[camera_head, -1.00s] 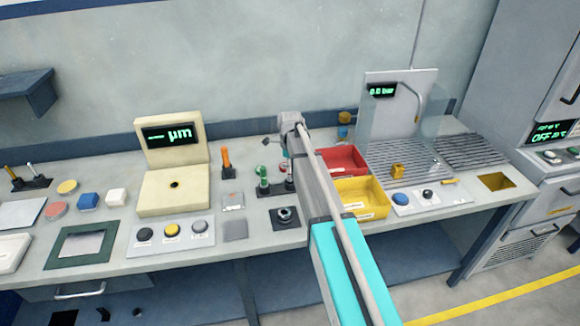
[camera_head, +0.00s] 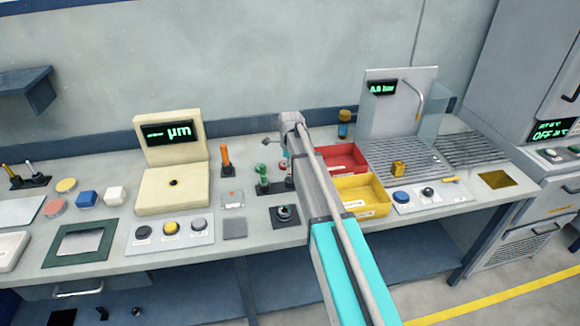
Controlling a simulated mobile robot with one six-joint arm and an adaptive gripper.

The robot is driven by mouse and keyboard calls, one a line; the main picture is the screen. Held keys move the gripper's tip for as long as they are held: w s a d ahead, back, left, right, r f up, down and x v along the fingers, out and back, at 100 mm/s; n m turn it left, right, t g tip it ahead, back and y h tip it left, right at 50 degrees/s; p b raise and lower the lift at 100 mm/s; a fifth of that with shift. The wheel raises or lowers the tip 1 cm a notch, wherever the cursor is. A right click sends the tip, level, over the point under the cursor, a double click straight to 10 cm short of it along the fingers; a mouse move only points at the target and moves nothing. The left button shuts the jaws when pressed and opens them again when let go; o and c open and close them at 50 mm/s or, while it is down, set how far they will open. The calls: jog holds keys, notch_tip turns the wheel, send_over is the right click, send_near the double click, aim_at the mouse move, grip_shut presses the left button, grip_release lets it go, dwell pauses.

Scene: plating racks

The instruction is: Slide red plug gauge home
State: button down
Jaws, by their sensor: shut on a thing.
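A small red piece, apparently the red plug gauge (camera_head: 283,163), shows beside my wrist, above a dark stand (camera_head: 275,188) on the bench. My gripper (camera_head: 284,155) hangs under the wrist and is mostly hidden by my arm. It appears shut on the red gauge. Whether the gauge's lower end is inside a hole cannot be seen. A green-topped gauge (camera_head: 262,173) stands upright in the same stand, just left of the red one.
A cream gauge unit (camera_head: 173,190) with a µm display stands to the left. An orange-handled tool (camera_head: 226,160) is upright nearby. Red (camera_head: 343,155) and yellow (camera_head: 361,196) bins sit right of my arm. A dark round fixture (camera_head: 284,214) lies in front of the stand.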

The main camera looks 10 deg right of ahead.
jog(key=shift+f+b, duration=1.2)
jog(key=shift+f, duration=0.05)
dwell(0.8)
jog(key=shift+c, duration=1.9)
grip_release()
jog(key=shift+r, duration=0.2)
notch_tip(320, 180, up, 12)
jog(key=p, duration=1.2)
jog(key=shift+f, duration=0.2)
